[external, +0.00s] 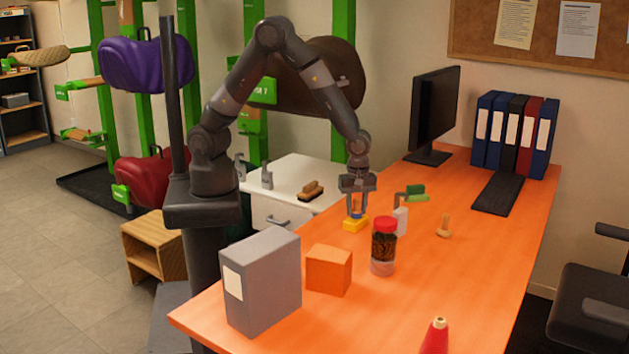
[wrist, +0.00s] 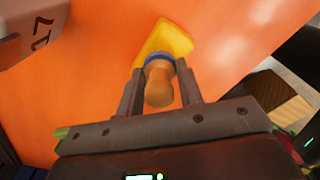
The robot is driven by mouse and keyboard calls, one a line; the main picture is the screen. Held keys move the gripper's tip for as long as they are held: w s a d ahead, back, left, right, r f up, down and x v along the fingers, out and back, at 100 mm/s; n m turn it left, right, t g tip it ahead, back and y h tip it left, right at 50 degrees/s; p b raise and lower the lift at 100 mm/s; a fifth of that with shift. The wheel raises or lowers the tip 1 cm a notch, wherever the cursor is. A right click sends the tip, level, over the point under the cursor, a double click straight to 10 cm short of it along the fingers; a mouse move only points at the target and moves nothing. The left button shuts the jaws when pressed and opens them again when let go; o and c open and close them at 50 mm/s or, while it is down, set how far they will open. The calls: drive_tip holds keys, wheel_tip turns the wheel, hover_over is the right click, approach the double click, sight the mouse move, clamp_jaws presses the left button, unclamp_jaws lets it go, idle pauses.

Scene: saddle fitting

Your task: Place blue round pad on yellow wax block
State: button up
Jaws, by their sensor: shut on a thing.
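The blue round pad (wrist: 158,58) has a wooden knob handle (wrist: 159,85), which sits between the two fingers of my gripper (wrist: 160,90). My gripper is shut on it; in the external view my gripper (external: 357,200) points straight down over the table. The yellow wax block (wrist: 168,40) lies directly beneath the pad and sticks out past it in the wrist view. In the external view the blue pad (external: 357,214) appears just over the yellow block (external: 355,224). I cannot tell whether pad and block touch.
An orange box (external: 329,269) and grey file box (external: 262,281) stand nearer. A wooden knobbed piece (external: 444,228) stands right, with clear table around it.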

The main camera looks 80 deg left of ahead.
drive_tip(key=shift+f, duration=0.2)
drive_tip(key=o, duration=1)
drive_tip(key=shift+c, duration=0.2)
drive_tip(key=shift+r, duration=0.15)
wheel_tip(320, 180, up, 12)
drive_tip(key=shift+f, duration=0.1)
drive_tip(key=s+a+r+m+t+h, duration=0.1)
drive_tip(key=s+a+r+m+t, duration=0.1)
drive_tip(key=s+a+r+m, duration=0.55)
drive_tip(key=s+a+r+m+t, duration=0.2)
drive_tip(key=s+a+r+m, duration=0.3)
drive_tip(key=a+r, duration=0.45)
drive_tip(key=s+a+r+m+t+y, duration=0.1)
drive_tip(key=s+a+m, duration=0.4)
drive_tip(key=s, duration=0.3)
drive_tip(key=shift+a+t, duration=0.3)
